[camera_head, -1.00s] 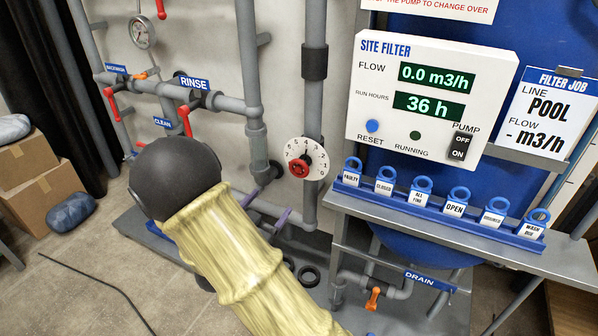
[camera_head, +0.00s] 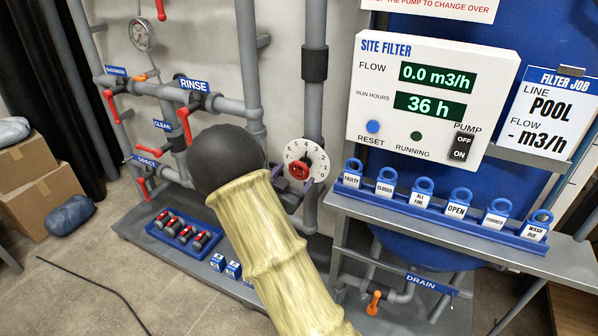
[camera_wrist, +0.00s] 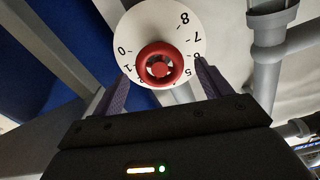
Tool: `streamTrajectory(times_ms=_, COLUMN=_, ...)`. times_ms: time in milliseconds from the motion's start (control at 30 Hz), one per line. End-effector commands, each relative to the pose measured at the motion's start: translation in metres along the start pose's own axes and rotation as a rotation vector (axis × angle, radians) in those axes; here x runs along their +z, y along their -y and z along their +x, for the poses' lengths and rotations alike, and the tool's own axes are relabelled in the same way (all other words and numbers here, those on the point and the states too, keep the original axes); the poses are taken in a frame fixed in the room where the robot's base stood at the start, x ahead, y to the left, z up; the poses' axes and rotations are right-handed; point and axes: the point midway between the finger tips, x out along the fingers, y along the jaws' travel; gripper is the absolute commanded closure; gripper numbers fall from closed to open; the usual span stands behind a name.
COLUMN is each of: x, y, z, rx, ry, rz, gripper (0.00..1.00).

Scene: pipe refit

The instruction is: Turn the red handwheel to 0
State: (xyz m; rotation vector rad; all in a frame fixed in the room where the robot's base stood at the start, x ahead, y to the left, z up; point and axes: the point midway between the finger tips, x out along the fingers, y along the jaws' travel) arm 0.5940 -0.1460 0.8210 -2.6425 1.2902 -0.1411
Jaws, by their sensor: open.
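The red handwheel (camera_head: 299,170) sits at the centre of a white numbered dial (camera_head: 318,160) on the grey vertical pipe. In the wrist view the handwheel (camera_wrist: 160,64) and the dial (camera_wrist: 150,18) are straight ahead, with 0 and 1 at the left and 5 to 8 at the right. I cannot tell which number the wheel points to. My gripper (camera_wrist: 161,78) is open, one purple finger to each side of the handwheel. I see no clear contact with it. In the head view my dark wrist (camera_head: 226,163) stands left of the dial.
Grey pipes with red levers (camera_head: 183,122) stand at the left. A blue tray (camera_head: 160,232) lies low on the base. The filter panel (camera_head: 432,92) reads 0.0 m3/h. A shelf (camera_head: 400,212) with blue tags juts out right of the dial.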

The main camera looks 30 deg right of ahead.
Motion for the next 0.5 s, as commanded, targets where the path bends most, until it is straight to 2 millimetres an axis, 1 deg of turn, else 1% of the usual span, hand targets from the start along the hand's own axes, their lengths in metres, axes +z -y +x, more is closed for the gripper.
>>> streamTrajectory(times_ms=33, x=0.000, y=-0.001, z=0.009, rx=0.002, ry=-0.003, rz=0.001, gripper=0.23)
streamTrajectory(times_ms=100, x=0.000, y=-0.001, z=0.020, rx=0.002, ry=-0.002, rz=0.002, gripper=0.23)
streamTrajectory(times_ms=200, x=0.000, y=-0.001, z=0.031, rx=0.001, ry=-0.002, rz=0.001, gripper=0.23)
streamTrajectory(times_ms=333, x=0.000, y=0.000, z=0.038, rx=0.000, ry=0.000, rz=0.000, gripper=0.23)
streamTrajectory(times_ms=500, x=0.000, y=0.000, z=0.038, rx=-0.001, ry=0.000, rz=-0.001, gripper=0.23)
